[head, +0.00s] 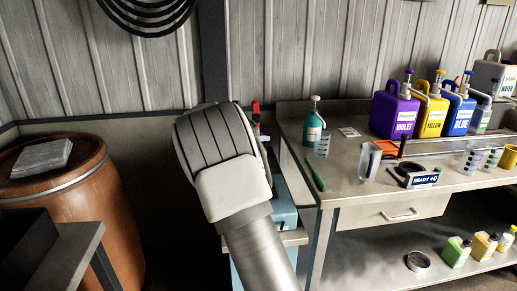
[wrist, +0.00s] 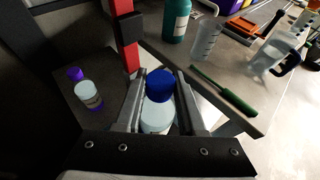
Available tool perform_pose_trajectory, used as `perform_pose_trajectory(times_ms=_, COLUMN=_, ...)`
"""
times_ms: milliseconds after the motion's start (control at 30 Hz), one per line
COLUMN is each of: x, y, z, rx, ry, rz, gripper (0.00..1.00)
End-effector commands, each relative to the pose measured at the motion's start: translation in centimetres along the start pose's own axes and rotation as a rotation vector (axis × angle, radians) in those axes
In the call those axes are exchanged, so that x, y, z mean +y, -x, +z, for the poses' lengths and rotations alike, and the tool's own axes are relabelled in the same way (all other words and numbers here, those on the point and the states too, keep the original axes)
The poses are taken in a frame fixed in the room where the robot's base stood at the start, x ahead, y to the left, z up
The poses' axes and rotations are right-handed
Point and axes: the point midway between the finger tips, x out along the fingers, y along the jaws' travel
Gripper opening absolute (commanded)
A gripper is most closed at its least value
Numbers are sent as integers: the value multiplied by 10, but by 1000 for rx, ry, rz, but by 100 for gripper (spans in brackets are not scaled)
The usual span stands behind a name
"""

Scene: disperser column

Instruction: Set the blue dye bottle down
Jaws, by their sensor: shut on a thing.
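The blue dye bottle (wrist: 158,112), with a blue cap and a pale, clear body, is upright between the fingers of my gripper (wrist: 160,74) in the wrist view. My gripper is shut on it. The bottle's base is hidden by the gripper's mount, so I cannot tell whether it touches a surface. A similar bottle with a purple cap (wrist: 87,92) stands to the left on a dark grey surface (wrist: 65,115). In the head view my arm hides the gripper and the bottle.
A red upright part (wrist: 131,55) stands just beyond my gripper. To the right is a steel bench (head: 340,185) with a teal pump bottle (head: 313,128), a clear beaker (wrist: 206,40) and a green tool (wrist: 225,90) near its edge. An orange-brown drum (head: 120,215) stands left.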

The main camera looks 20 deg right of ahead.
Motion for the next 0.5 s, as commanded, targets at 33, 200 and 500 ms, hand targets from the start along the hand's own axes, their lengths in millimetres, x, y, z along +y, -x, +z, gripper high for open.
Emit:
perform_pose_trajectory(times_ms=33, x=0, y=-4, z=-9, rx=0, ry=3, rz=-1, gripper=0)
perform_pose_trajectory(times_ms=200, x=-1, y=-13, z=-31, rx=-1, ry=2, rz=-1, gripper=0)
perform_pose_trajectory(times_ms=500, x=-1, y=-13, z=-31, rx=-1, ry=0, rz=0, gripper=0)
